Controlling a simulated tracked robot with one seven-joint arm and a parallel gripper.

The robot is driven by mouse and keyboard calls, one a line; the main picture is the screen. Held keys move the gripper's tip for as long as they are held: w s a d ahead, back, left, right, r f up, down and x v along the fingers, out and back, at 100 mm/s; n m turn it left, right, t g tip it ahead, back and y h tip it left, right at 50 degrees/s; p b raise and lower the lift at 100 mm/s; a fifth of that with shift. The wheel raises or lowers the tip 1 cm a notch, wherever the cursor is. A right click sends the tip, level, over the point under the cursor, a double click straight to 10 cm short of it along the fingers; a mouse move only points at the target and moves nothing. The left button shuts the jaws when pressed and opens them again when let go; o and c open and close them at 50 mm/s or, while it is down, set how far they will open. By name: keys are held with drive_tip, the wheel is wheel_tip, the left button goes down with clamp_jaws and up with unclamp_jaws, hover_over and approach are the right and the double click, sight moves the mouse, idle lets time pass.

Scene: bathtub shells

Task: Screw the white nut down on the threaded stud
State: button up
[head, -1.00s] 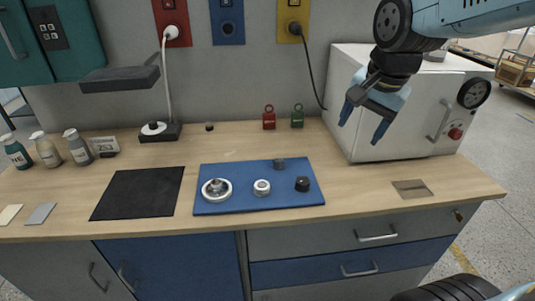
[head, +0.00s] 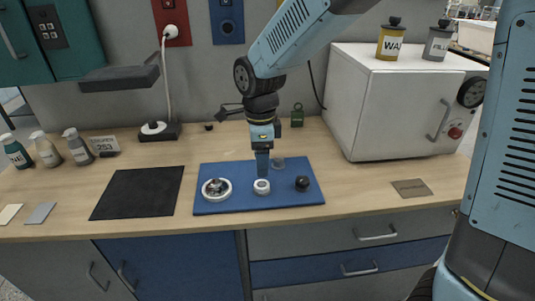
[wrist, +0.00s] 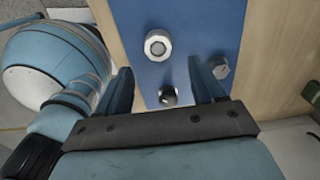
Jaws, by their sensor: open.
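The white nut (head: 262,187) sits on the blue board (head: 230,206), between a large round dial and a black knob. In the wrist view the nut (wrist: 158,45) is a pale ring around a grey round centre, probably the stud's top; how far down it sits cannot be told. My gripper (head: 262,173) points down just above and behind the nut in the head view. In the wrist view its fingers (wrist: 160,70) are apart and empty. The nut shows beyond the fingertips, not touched by them as far as I can see.
The silver dial (head: 217,189) is to the left. A white cabinet (head: 395,110) stands at the right. The black mat (head: 138,193) at the left is bare.

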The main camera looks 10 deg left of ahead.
sight(262, 185)
drive_tip(key=shift+f, duration=3.55)
drive_tip(key=shift+s+d, duration=0.1)
drive_tip(key=shift+s, duration=0.05)
drive_tip(key=shift+c, duration=0.2)
drive_tip(key=c, duration=1.1)
drive_tip(key=shift+c, duration=0.5)
drive_tip(key=m, duration=0.6)
drive_tip(key=shift+s, duration=0.1)
drive_tip(key=m, duration=0.6)
drive_tip(key=shift+s+f, duration=0.15)
drive_tip(key=shift+m, duration=0.6)
